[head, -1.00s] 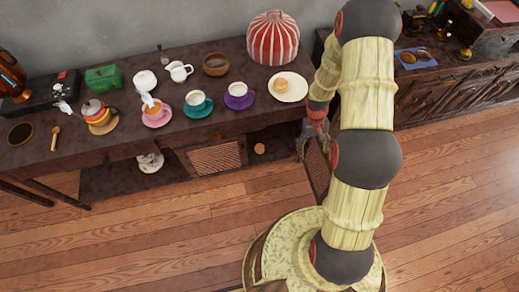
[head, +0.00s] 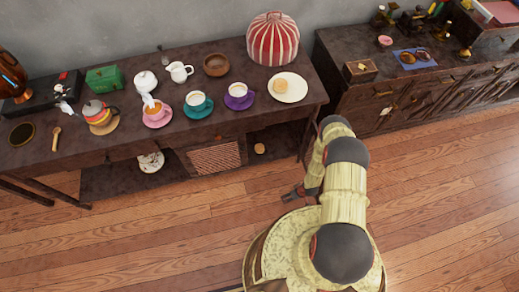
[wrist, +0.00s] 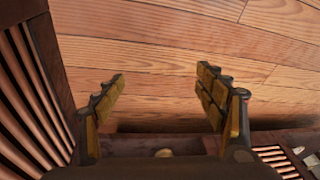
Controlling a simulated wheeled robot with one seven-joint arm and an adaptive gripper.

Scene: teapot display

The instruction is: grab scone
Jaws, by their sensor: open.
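A round, tan scone (head: 277,87) sits on a white plate (head: 299,93) at the right end of the dark table, in the head view. A similar small round tan thing (head: 259,148) lies on the lower shelf; I cannot tell if it is also a scone. My gripper (head: 292,193) is low in front of the table, below and apart from the plate. In the wrist view its two fingers (wrist: 161,76) are spread wide with nothing between their tips but floor behind. A small pale thing (wrist: 164,153) shows at the bottom there, partly hidden.
Purple (head: 238,96), teal (head: 198,104) and pink (head: 156,111) cups on saucers stand left of the plate. A red-striped dome (head: 273,39) stands behind it. A second dark cabinet (head: 400,95) stands to the right. The wooden floor (head: 450,190) is clear at right.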

